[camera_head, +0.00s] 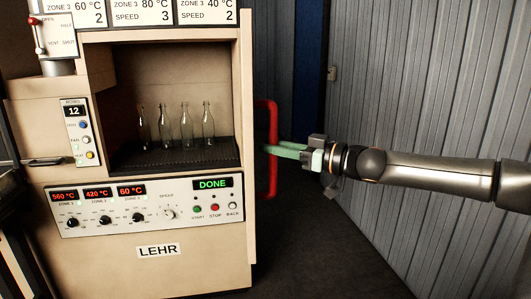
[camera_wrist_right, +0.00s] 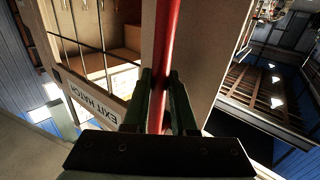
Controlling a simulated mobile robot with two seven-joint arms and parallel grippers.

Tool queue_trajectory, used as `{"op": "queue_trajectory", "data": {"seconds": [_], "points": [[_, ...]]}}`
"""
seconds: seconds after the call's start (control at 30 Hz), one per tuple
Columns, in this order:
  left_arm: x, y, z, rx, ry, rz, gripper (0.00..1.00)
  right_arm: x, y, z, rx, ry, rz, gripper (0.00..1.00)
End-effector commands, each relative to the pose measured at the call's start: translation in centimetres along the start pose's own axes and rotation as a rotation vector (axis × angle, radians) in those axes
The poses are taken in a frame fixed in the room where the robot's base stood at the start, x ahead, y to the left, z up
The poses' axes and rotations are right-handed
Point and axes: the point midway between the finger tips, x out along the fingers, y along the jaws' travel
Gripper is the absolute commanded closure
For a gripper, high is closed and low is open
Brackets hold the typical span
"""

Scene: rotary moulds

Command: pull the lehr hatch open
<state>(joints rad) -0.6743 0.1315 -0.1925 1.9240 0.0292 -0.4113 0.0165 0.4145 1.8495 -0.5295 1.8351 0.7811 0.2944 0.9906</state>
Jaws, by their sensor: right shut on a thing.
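The lehr (camera_head: 205,270) is a beige cabinet on the left of the head view. A red bar handle (camera_head: 273,180) stands upright at its right side. My right gripper (camera_head: 277,150), with green fingers, reaches in from the right and is shut on this handle. In the right wrist view the red handle (camera_wrist_right: 167,50) runs between the two fingers (camera_wrist_right: 161,85). A label reading EXIT HATCH (camera_wrist_right: 95,98) shows upside down beside it. The hatch face is hidden in the head view, and I cannot tell how far it is open. My left gripper is not in view.
Several clear bottles (camera_head: 186,126) stand on the dark belt (camera_head: 170,157) in the lehr's front opening. The control panel display (camera_head: 211,184) reads DONE. A grey corrugated wall (camera_head: 430,100) stands behind my right arm. Dark floor (camera_head: 310,265) lies clear right of the lehr.

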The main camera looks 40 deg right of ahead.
Motion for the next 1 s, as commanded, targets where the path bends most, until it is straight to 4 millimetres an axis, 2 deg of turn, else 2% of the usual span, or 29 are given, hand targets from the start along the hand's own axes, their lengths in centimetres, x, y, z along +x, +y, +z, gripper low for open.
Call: {"op": "queue_trajectory", "data": {"seconds": [0.03, 0.6, 0.63, 0.87, 1.0], "points": [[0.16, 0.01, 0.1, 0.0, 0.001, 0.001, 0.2, -0.29, 0.73, 0.27, 0.0, -0.008, 0.018, 1.0], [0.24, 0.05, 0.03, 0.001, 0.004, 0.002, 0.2, -0.64, 0.87, -0.13, 0.004, -0.002, 0.015, 1.0], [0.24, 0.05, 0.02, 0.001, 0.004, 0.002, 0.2, -0.63, 0.87, -0.14, 0.005, -0.002, 0.015, 0.72], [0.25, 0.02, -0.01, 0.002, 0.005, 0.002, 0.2, -0.6, 0.68, -0.14, 0.003, -0.001, 0.009, 0.46], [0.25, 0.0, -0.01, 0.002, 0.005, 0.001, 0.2, -0.58, 0.57, -0.14, 0.003, 0.0, 0.006, 0.45]]}}
